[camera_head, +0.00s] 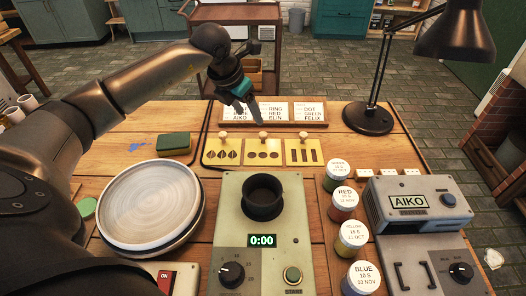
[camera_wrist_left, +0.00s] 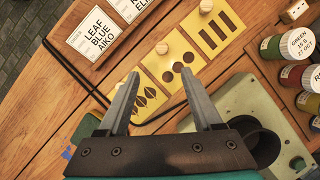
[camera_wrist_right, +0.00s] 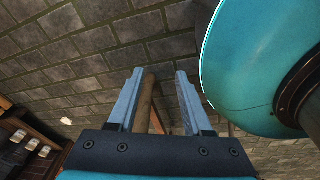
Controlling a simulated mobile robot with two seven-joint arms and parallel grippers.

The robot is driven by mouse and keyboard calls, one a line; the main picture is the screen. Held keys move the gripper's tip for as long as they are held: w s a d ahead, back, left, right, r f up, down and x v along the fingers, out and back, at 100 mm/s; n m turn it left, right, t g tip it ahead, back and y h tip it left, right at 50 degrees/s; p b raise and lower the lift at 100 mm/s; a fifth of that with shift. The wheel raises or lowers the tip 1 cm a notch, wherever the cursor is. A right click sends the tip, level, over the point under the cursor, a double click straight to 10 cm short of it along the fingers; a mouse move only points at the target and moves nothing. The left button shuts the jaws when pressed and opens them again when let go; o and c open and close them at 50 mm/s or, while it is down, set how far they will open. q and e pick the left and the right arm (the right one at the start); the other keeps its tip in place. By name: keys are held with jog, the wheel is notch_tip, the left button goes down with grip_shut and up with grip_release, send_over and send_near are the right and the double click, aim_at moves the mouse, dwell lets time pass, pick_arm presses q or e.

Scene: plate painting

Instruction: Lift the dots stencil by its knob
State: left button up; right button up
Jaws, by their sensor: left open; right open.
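The yellow dots stencil (camera_head: 263,154), with its row of round holes and a pale wooden knob (camera_head: 263,135), lies flat in the middle of three stencils. In the left wrist view the dots stencil (camera_wrist_left: 150,70) and its knob (camera_wrist_left: 162,47) show beyond the fingertips. My left gripper (camera_head: 248,108) is open and empty, above and behind the stencil row and apart from the knob. Its open fingers (camera_wrist_left: 162,73) also show in the left wrist view. My right gripper (camera_wrist_right: 160,72) is open and empty over grey floor tiles; it is not visible in the head view.
The leaf stencil (camera_head: 222,153) and the stripes stencil (camera_head: 303,153) flank it. Order cards (camera_head: 275,112) stand behind. A lamp (camera_head: 367,118) is at right.

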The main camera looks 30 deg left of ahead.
aim_at(262, 134)
pick_arm(q)
jog(key=b+x, duration=0.1)
jog(key=x, duration=0.4)
jog(key=shift+s+f, duration=0.1)
jog(key=shift+w+f, duration=0.2)
jog(key=shift+f, duration=0.15)
jog(key=shift+w+f, duration=0.1)
jog(key=shift+f, duration=0.05)
jog(key=shift+w+d+f+b, duration=0.15)
jog(key=shift+f+b, duration=0.2)
jog(key=b+x, duration=0.1)
jog(key=x, duration=0.1)
jog(key=shift+w+d+f, duration=0.15)
jog(key=shift+w+f, duration=0.15)
jog(key=shift+w, duration=0.05)
jog(key=shift+w+f, duration=0.25)
jog(key=shift+f, duration=0.3)
pick_arm(e)
jog(key=shift+w+a+f, duration=0.1)
jog(key=shift+w+a, duration=0.15)
jog(key=shift+w, duration=0.65)
jog(key=shift+w+a+f, duration=0.1)
jog(key=shift+w+a, duration=0.1)
jog(key=shift+w, duration=0.75)
jog(key=shift+w+a+f, duration=0.1)
jog(key=shift+w+a, duration=0.15)
jog(key=shift+w, duration=0.65)
pick_arm(q)
jog(key=shift+c, duration=0.3)
grip_shut()
